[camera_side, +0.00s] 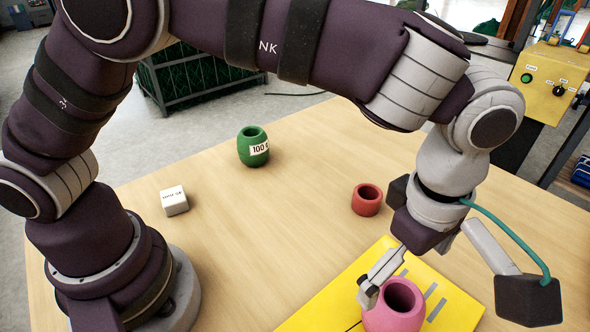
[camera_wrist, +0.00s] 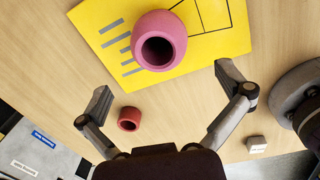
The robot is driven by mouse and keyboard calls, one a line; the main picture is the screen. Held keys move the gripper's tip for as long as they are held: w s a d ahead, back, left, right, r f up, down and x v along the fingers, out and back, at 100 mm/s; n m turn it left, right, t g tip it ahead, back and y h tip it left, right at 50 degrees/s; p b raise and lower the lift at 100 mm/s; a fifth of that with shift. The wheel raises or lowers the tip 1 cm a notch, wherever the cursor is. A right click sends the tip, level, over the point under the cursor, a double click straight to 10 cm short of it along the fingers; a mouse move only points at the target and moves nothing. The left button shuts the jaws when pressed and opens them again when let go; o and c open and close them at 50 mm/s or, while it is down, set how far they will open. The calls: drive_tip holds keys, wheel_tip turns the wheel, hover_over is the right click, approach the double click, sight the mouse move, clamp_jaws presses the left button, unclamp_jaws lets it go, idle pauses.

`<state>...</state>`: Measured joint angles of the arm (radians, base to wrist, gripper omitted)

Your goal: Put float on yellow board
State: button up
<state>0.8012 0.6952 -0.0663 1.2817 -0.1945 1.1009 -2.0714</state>
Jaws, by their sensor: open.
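A pink barrel-shaped float (camera_side: 388,320) with a hole in its top appears upright on the yellow board (camera_side: 335,300); its lower part is cut off by the side view's bottom edge. In the wrist view the pink float (camera_wrist: 146,28) covers part of the yellow board (camera_wrist: 220,45), which has grey stripes and black lines. My gripper (camera_side: 377,276) is beside the pink float in the side view, with one finger in front of its left side. In the wrist view my gripper (camera_wrist: 165,82) is open, its fingers wide apart with nothing held between them. Contact with the float cannot be told.
A small red ring-like piece (camera_side: 367,199) stands on the wooden table (camera_side: 270,230) behind the board. A green barrel (camera_side: 253,148) with a "100" label stands farther back. A white labelled block (camera_side: 174,201) lies at left. The table's middle is clear.

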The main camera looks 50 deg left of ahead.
drive_tip(key=a+r+m+t, duration=0.2)
drive_tip(key=a+r+m, duration=0.4)
drive_tip(key=a+r, duration=0.5)
drive_tip(key=s+a+f+m+t, duration=0.2)
drive_tip(key=s+a+m, duration=0.5)
drive_tip(key=a+m, duration=0.3)
drive_tip(key=a, duration=0.2)
drive_tip(key=shift+a+f+t, duration=0.2)
drive_tip(key=shift+a+t, duration=0.1)
drive_tip(key=shift+t, duration=0.1)
